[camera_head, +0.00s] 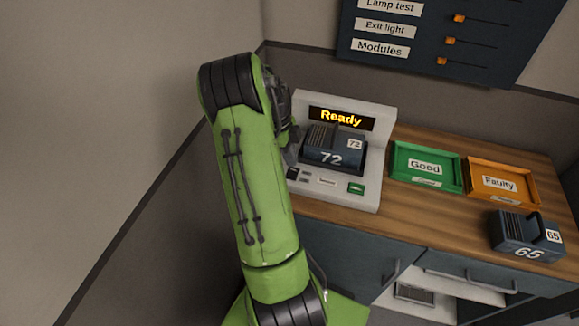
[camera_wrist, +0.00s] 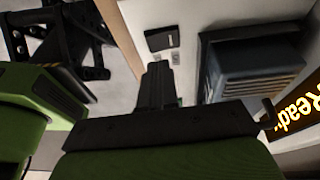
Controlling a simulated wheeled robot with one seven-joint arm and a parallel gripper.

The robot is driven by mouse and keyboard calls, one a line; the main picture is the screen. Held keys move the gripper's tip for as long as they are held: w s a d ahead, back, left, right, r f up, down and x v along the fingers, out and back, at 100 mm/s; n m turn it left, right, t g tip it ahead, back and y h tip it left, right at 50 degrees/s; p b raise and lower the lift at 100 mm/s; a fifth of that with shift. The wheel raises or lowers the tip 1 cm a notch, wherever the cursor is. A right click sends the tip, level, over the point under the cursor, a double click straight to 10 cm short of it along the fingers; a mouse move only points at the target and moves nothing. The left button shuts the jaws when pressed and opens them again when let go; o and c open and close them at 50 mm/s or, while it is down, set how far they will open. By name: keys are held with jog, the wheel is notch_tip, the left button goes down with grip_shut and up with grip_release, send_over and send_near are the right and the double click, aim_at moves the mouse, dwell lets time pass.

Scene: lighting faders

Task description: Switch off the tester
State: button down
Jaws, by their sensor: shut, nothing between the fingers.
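The tester (camera_head: 372,105) is a pale grey unit at the left end of the wooden counter, its display (camera_head: 341,118) lit with "Ready". Module 72 (camera_head: 333,156), dark blue, sits in it; it also shows in the wrist view (camera_wrist: 252,68). On the tester's front panel are a small black switch (camera_head: 292,173) at the left and a green button (camera_head: 356,188) at the right. In the wrist view my gripper (camera_wrist: 159,72) is shut and empty, beside the module, with its tips pointing toward the black switch (camera_wrist: 162,38). Contact cannot be told. My arm mostly hides the gripper in the head view.
A green "Good" tray (camera_head: 427,184) and an orange "Faulty" tray (camera_head: 500,199) lie empty right of the tester. Module 65 (camera_head: 526,236) stands at the counter's front right. A dark fader panel (camera_head: 480,65) hangs on the wall above. A wall is close on the left.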

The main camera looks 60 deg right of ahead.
aim_at(293, 174)
jog(key=f, duration=0.3)
jog(key=shift+a+f, duration=0.1)
jog(key=shift+a, duration=0.15)
